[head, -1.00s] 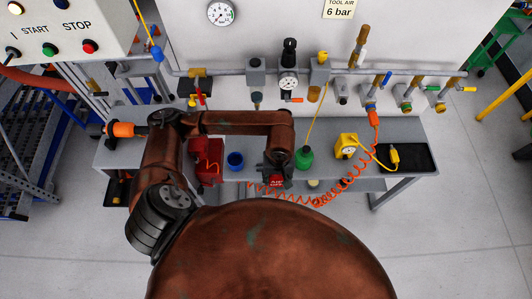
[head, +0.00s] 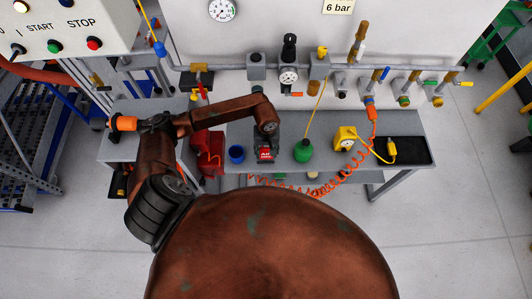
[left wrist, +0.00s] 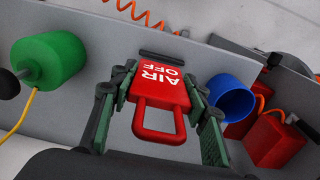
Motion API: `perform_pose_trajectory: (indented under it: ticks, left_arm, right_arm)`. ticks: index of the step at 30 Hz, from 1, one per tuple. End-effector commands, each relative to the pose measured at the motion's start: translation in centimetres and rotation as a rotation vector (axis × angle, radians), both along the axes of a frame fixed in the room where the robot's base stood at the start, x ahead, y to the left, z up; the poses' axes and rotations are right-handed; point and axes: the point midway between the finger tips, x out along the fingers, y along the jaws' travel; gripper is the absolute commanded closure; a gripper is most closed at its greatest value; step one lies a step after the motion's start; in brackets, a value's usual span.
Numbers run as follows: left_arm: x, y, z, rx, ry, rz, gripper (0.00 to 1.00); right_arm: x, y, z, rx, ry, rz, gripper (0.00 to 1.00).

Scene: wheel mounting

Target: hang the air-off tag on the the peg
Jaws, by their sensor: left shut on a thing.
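I cannot clearly make out the peg. My right gripper is in neither view.
A blue cup (head: 236,154) and red box (head: 208,150) stand left of the tag. Pipes with valves (head: 288,75) run behind the grey bench (head: 425,122). An orange coiled hose (head: 350,165) hangs in front.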

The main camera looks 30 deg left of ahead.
Motion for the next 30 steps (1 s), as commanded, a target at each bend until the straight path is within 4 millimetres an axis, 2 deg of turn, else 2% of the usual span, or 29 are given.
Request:
perform_pose_trajectory:
  ticks: [6,12,25,26,30]
  left_arm:
    - [0.8,0.9,-2.0,-0.002,0.003,0.002,0.81]
    - [0.9,0.9,-4.0,-0.001,-0.001,-0.001,0.81]
    - [0.9,0.9,-4.6,0.000,-0.001,-0.002,0.81]
    - [0.9,0.9,-4.6,-0.001,-0.001,-0.001,0.57]
    - [0.9,0.9,-4.5,-0.001,-0.001,-0.001,0.47]
  right_arm:
    - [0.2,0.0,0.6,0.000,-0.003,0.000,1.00]
    - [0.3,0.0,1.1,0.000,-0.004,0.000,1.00]
    - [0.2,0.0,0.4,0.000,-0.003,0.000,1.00]
    - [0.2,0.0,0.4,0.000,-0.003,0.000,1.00]
    - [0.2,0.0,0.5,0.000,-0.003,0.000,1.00]
